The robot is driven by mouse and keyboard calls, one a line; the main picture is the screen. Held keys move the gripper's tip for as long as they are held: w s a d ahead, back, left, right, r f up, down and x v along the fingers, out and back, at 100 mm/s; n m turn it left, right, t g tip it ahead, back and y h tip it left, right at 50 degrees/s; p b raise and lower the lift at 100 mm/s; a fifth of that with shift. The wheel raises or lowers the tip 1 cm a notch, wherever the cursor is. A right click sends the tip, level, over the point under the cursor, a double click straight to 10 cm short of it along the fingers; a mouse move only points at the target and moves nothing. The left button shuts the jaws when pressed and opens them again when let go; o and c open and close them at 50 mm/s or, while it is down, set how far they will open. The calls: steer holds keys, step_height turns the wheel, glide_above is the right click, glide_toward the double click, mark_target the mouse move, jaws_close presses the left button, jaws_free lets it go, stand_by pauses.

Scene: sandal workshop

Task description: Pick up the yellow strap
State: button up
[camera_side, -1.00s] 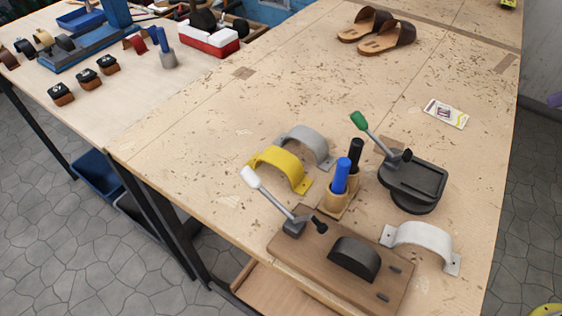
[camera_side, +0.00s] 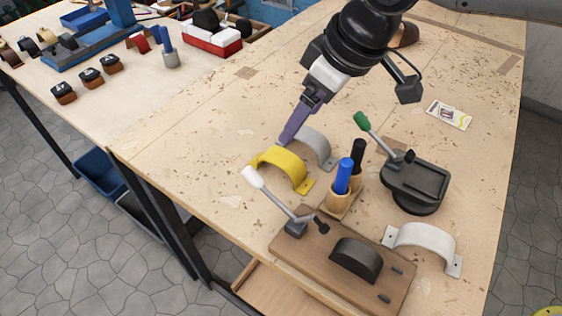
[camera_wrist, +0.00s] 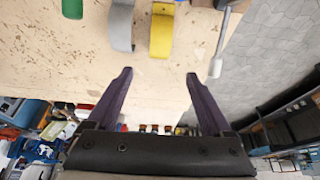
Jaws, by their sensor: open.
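The yellow strap (camera_side: 281,165) stands as an arch on the wooden workbench in the side view, beside a grey strap (camera_side: 321,146). In the wrist view the yellow strap (camera_wrist: 162,34) is at the top, beyond the fingertips, with the grey strap (camera_wrist: 121,26) to its left. My gripper (camera_side: 286,141) hangs behind the yellow strap in the side view, its purple fingers overlapping part of the grey strap. In the wrist view my gripper (camera_wrist: 158,74) is open, with two purple fingers wide apart and nothing between them.
Close to the straps stand a holder with blue (camera_side: 342,176) and black markers, a clamp with a white handle (camera_side: 251,177) on a wooden board, and a clamp with a green handle (camera_side: 362,121). A white strap (camera_side: 424,239) lies at right. The bench left of the yellow strap is clear.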

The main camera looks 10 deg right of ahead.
mark_target(277, 155)
steer(key=x, duration=1.1)
steer(key=shift+f, duration=0.25)
jaws_close()
